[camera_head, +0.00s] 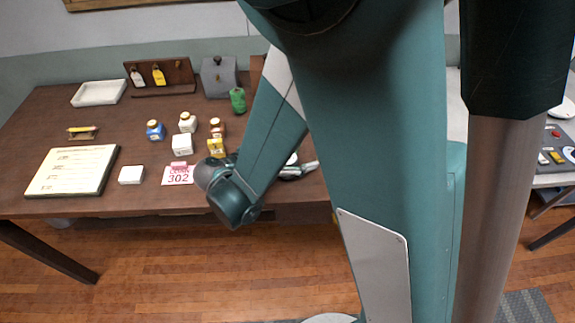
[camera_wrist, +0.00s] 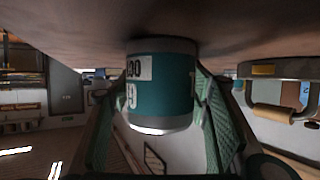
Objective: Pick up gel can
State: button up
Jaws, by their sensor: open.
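The gel can appears to be a teal cylinder (camera_wrist: 172,85) with a white label and pale rims, in the middle of the wrist view. It touches the brown table surface, which shows at the top of that view. My gripper (camera_wrist: 160,105) is open, with one green finger on each side of the can. Whether either finger touches it I cannot tell. In the head view, part of my gripper (camera_head: 293,170) shows low at the table's front edge, and my arm hides the can.
A device with a wooden handle (camera_wrist: 275,113) is close right of the can.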

jog(key=shift+c, duration=0.7)
jog(key=c, duration=1.2)
jog(key=shift+c, duration=0.2)
jog(key=shift+r, duration=0.15)
grip_shut()
notch_tip(320, 180, up, 10)
jog(key=p, duration=0.3)
